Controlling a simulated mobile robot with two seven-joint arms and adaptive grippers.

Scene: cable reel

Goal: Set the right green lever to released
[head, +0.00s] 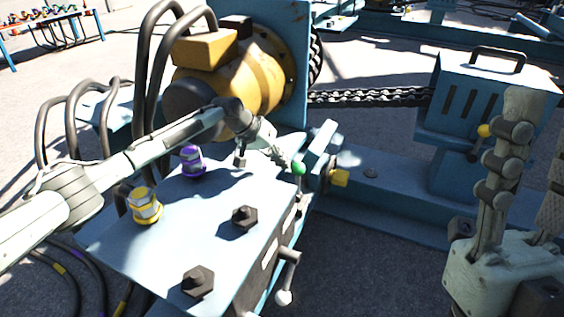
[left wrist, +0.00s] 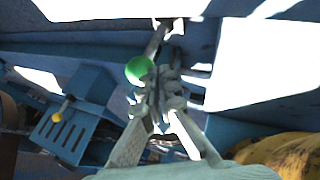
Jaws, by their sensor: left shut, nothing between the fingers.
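The green lever's round knob (head: 299,168) is at the right far corner of the light blue valve block (head: 180,235), its stem partly hidden. My left gripper (head: 284,162) is shut and empty, its fingertips just left of the knob in the head view. In the left wrist view the green knob (left wrist: 139,70) is beside the closed fingertips (left wrist: 160,85), very close; I cannot tell whether they touch. A pale part of my right arm (head: 500,230) stands at the right edge; its finger state is unclear.
Purple (head: 192,161) and yellow (head: 145,206) fittings and dark bolts (head: 245,217) stand on top. A yellow motor (head: 235,75) is behind. A blue box with a yellow knob (head: 484,131) is right.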

